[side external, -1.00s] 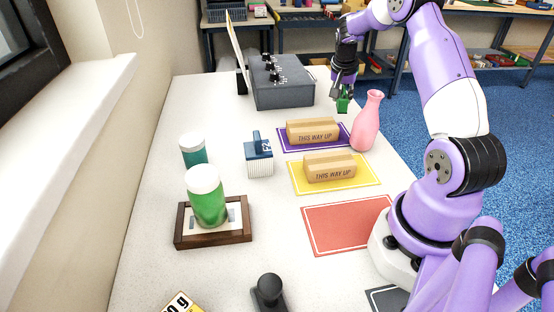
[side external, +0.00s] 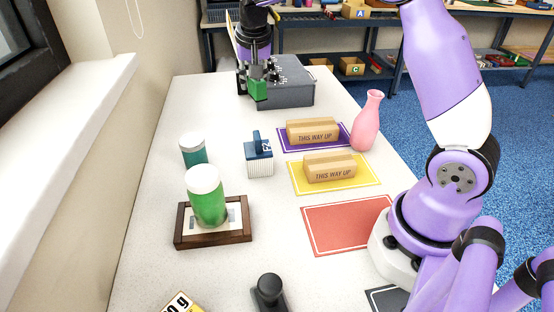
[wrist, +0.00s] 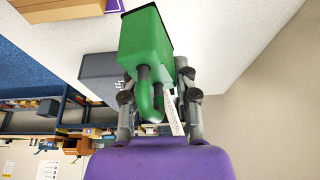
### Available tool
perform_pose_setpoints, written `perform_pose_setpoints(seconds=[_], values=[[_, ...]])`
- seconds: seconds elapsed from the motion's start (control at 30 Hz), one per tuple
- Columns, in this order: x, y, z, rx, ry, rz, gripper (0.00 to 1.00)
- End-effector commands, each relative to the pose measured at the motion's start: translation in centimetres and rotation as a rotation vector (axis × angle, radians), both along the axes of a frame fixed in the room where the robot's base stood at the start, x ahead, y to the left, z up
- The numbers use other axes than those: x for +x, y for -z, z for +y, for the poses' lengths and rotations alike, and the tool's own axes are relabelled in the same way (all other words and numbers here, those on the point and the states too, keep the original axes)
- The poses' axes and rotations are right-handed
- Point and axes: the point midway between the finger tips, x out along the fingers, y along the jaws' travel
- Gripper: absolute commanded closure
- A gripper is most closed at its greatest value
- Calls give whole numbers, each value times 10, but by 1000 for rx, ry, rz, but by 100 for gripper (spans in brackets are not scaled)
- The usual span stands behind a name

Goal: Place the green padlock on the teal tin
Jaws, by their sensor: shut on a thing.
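My gripper (side external: 257,78) is shut on the green padlock (side external: 258,91) and holds it above the far part of the table, in front of the grey box. In the wrist view the padlock (wrist: 146,42) hangs by its shackle between my gripper's fingers (wrist: 158,103), with a small white tag beside it. The teal tin (side external: 194,153) with a pale lid stands upright on the left of the table, nearer the camera than the padlock and apart from it.
A jar of green liquid (side external: 207,200) stands on a wooden frame (side external: 213,238) close to the tin. A blue-and-white carton (side external: 259,162) stands right of it. A pink vase (side external: 367,122) stands at the right edge.

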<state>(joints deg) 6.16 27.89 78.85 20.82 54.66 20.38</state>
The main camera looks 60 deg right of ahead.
Motion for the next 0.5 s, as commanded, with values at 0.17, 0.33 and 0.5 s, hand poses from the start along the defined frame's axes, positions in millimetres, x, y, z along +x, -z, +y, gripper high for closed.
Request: perform_pose_setpoints(seconds=[0.17,0.33,0.5], values=[[23,-21,108,11,-370,-1,100],[20,-37,192,11,-663,1,100],[10,-47,240,7,-834,1,100]])
